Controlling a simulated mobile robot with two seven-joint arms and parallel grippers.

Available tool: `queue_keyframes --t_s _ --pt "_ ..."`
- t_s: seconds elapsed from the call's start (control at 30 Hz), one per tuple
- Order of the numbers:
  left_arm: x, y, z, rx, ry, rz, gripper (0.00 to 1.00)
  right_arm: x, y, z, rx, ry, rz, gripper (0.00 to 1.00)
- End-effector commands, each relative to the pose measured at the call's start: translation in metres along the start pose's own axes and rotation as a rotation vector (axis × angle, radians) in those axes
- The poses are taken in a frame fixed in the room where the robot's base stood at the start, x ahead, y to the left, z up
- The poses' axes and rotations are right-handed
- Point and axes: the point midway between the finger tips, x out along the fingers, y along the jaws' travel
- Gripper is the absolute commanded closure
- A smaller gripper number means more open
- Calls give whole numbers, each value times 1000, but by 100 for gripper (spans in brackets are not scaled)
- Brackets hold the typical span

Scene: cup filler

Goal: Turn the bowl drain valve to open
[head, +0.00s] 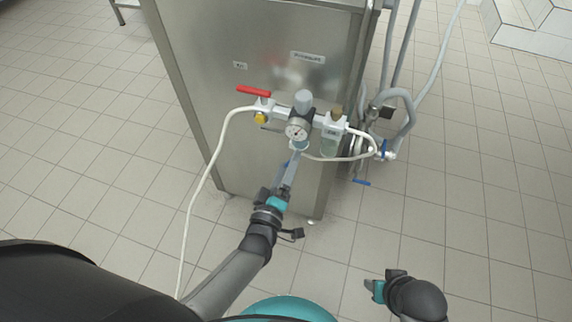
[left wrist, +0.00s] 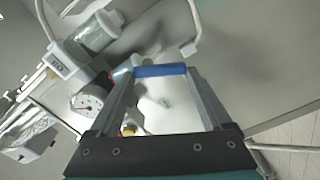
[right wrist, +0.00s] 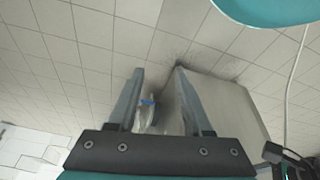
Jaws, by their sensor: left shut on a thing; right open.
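The blue handle (left wrist: 160,70) of the bowl drain valve spans the gap between my left fingertips in the left wrist view. My left gripper (head: 294,160) is shut on this handle, just below the regulator bowl (head: 299,146). In the head view the fingers hide most of the handle; a small blue bit shows beside them. A round pressure gauge (head: 296,131) sits on the regulator above, and it also shows in the left wrist view (left wrist: 88,102). My right gripper (head: 371,288) is open and empty above the floor, well away from the valve.
A red lever valve (head: 254,91) with a white hose (head: 207,165) is at the left of the air unit. The oiler bowl (head: 331,138) is at its right. The steel cabinet (head: 228,60) stands behind. Grey pipes and blue handles (head: 361,182) are at right. Tiled floor is clear around.

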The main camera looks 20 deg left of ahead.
Motion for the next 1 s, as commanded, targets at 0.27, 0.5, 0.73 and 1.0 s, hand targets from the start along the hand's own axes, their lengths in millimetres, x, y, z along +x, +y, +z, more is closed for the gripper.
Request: queue_keyframes --t_s 0.27,0.5,0.73,1.0 --pt "0 -2 5 -237 -1 0 73 -8 0 -4 3 9 0 50" --pt "0 -3 7 -385 -1 -1 73 -16 1 -6 6 18 1 50" --pt "0 -2 9 -461 -1 -1 73 -22 1 -10 7 27 2 50" --pt "0 -2 9 -487 -1 -1 73 -25 2 -12 5 35 5 50"
